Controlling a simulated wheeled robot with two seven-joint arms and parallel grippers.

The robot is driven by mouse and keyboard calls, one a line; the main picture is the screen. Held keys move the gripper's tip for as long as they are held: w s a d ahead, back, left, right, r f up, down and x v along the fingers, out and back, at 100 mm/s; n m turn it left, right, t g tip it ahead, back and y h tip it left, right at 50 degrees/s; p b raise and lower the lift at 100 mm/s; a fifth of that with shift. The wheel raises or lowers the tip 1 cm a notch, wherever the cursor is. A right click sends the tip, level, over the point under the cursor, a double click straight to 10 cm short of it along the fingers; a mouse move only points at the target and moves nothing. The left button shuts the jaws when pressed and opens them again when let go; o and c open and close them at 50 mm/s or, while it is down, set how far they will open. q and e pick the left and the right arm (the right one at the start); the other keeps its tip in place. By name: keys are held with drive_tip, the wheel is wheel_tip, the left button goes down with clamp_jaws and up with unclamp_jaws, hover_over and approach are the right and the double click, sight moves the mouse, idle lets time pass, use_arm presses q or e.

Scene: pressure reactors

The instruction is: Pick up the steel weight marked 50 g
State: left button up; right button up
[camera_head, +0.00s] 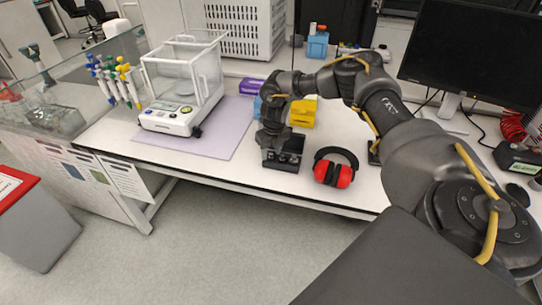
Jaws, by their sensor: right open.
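My right gripper (282,160) hangs low over the white bench near its front edge, at the end of my dark arm. It is open. The gap between its fingers is too small and dark to make out. I cannot pick out the steel weight marked 50 g; no weight or marking is readable at this size, and the hand and arm hide part of the bench. My left gripper is not in view.
Red and black ear defenders (334,168) lie just right of the gripper. A balance with a clear draft shield (182,90) stands left on a purple mat (222,140). Yellow (303,113) and purple (252,87) boxes sit behind. A monitor (465,50) stands right.

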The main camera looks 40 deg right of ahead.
drive_tip(key=shift+c, duration=0.4)
clamp_jaws()
